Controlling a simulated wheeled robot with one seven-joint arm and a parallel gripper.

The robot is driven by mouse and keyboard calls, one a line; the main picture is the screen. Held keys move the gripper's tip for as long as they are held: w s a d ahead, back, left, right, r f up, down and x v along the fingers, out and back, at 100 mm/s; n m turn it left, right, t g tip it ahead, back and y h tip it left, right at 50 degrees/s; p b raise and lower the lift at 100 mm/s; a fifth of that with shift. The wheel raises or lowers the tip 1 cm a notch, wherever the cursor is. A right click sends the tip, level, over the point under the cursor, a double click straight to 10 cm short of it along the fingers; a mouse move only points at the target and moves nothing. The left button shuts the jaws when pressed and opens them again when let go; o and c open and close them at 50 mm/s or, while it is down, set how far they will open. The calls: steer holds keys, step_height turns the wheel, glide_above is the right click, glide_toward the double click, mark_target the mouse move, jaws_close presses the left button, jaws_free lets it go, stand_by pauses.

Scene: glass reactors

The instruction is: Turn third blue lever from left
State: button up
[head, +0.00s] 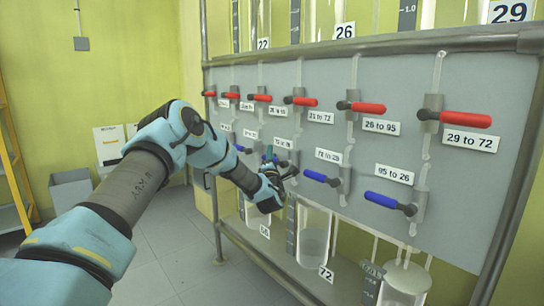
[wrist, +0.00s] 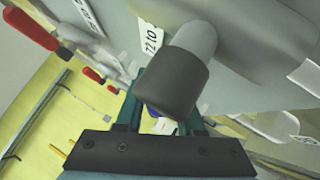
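Blue levers sit in a lower row on the grey panel. One blue lever (head: 242,148) shows left of my gripper, and two more, a blue lever (head: 320,177) and a blue lever (head: 387,201), show to its right. My gripper (head: 280,163) is at the panel between them, over another valve that it mostly hides. In the wrist view, my gripper (wrist: 160,115) has its teal fingers apart. A dark round valve end (wrist: 170,88) covers part of them, and a bit of blue (wrist: 163,126) shows between them. Contact with the fingers is not clear.
Red levers line the upper row, such as the red lever (head: 300,101) above my gripper. A metal rail (head: 400,44) runs along the panel top. Glass vessels (head: 313,238) stand below the panel. The floor (head: 180,245) to the left is open.

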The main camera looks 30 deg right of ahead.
jaws_close()
stand_by(1.0)
